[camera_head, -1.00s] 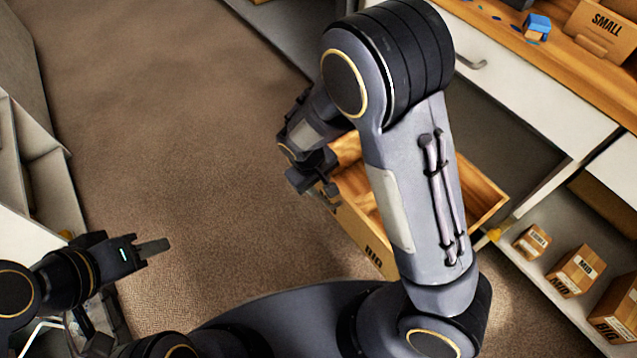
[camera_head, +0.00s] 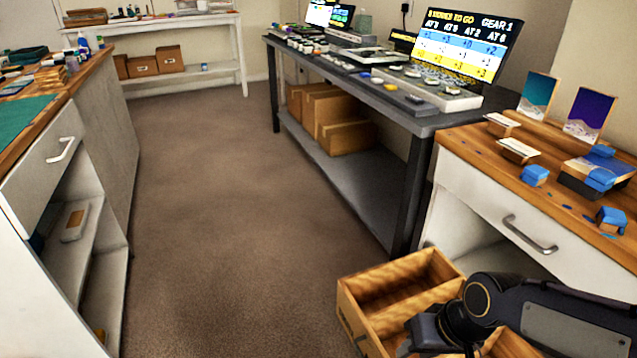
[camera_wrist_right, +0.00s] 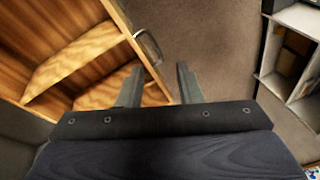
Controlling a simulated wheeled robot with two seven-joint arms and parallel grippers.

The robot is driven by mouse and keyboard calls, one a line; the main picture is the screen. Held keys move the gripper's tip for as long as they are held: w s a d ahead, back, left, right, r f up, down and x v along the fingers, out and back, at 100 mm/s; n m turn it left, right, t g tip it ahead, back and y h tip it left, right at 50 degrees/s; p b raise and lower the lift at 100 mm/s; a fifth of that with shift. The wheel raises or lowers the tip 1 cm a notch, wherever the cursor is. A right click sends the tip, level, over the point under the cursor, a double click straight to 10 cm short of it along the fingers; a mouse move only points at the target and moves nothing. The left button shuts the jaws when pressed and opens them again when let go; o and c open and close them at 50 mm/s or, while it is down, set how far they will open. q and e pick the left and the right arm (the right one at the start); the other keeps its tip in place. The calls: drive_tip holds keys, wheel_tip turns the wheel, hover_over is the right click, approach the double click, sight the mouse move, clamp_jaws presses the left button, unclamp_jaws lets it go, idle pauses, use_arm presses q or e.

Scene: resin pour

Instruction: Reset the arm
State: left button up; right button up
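My right arm comes in from the lower right in the head view, and its gripper (camera_head: 440,345) is over the near part of an open wooden drawer (camera_head: 352,318). The drawer's dark metal handle (camera_wrist_right: 149,48) shows just beyond the fingertips. A wooden divider crosses the drawer (camera_wrist_right: 75,62), and the visible parts of it look empty. My left arm and gripper are not in the head view.
A white cabinet with a closed drawer handle (camera_head: 530,236) stands at the right, topped with blue blocks (camera_head: 535,176). A dark bench (camera_head: 400,100) carries a screen (camera_head: 462,45). A white counter (camera_head: 60,160) lines the left. Carpet floor (camera_head: 230,220) between is clear.

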drive_tip(key=s+d+r+m+t, duration=0.2)
drive_tip(key=s+d+r+t, duration=0.15)
drive_tip(key=s+r, duration=0.45)
wheel_tip(320, 180, up, 29)
drive_tip(key=s+p, duration=0.1)
drive_tip(key=p, duration=3)
drive_tip(key=shift+s+a, duration=0.15)
drive_tip(key=shift+s, duration=0.2)
drive_tip(key=shift+s, duration=0.1)
